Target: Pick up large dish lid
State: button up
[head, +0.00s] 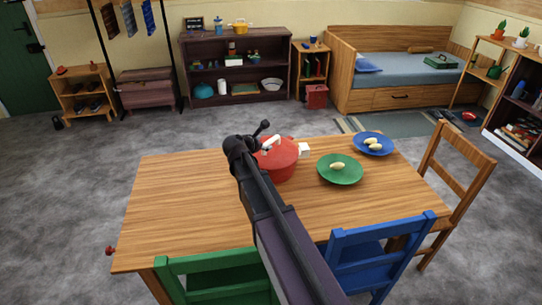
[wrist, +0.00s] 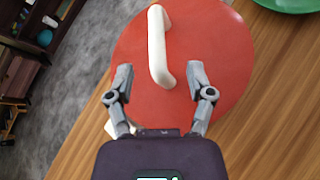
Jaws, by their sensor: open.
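The large dish lid (wrist: 205,45) is a red disc with a white bar handle (wrist: 158,48), seen from above in the wrist view. The fingers hold nothing. In the head view my gripper (head: 263,134) shows small beside the lid's white handle. Whether the fingers touch the lid I cannot tell.
A small white block (head: 304,148) lies beside the lid. Green (head: 215,268), blue (head: 385,235) and wooden (head: 463,173) chairs surround the table. Its left part is clear.

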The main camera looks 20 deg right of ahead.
aim_at(269, 141)
jog(key=shift+x, duration=1.05)
jog(key=shift+b+x, duration=1.4)
jog(key=shift+x, duration=1.2)
jog(key=shift+w+r, duration=0.1)
jog(key=shift+r, duration=0.05)
grip_shut()
